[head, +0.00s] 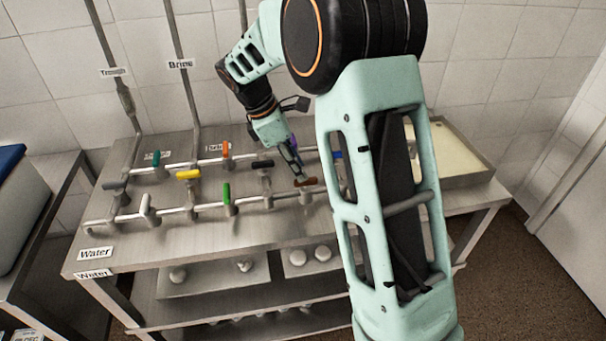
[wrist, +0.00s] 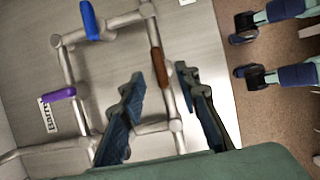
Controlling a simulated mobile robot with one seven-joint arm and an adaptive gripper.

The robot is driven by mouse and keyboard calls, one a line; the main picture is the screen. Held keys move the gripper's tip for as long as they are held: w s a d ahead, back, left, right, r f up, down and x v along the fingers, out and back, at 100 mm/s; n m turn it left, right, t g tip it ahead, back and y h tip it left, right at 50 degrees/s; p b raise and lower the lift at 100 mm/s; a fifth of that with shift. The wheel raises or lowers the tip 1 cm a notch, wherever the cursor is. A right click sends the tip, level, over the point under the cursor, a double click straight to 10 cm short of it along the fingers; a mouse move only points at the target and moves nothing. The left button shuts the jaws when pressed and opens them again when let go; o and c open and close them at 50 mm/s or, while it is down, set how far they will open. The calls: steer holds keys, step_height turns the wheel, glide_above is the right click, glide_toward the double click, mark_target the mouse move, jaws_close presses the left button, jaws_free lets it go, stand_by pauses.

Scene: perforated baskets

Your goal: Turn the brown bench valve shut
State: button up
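The brown valve handle (head: 305,182) is on the front pipe of the steel bench, near its right end. It looks roughly in line with that pipe. In the wrist view the brown handle (wrist: 158,66) shows between the two finger tips, with gaps on both sides. My gripper (head: 297,173) points down just above and behind the handle in the head view. Its fingers (wrist: 160,72) are apart in the wrist view, with nothing held. Whether they are level with the handle or above it, I cannot tell.
Close by are a purple handle (wrist: 60,94), a blue handle (wrist: 90,20) and a black handle (head: 262,164). Green (head: 227,193), yellow (head: 188,174) and orange (head: 226,149) handles stand further left. A shallow tray (head: 482,172) is at right. My arm hides part of the bench.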

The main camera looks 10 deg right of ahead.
mark_target(306, 182)
steer(key=shift+x, duration=2)
steer(key=shift+c, duration=0.7)
jaws_close()
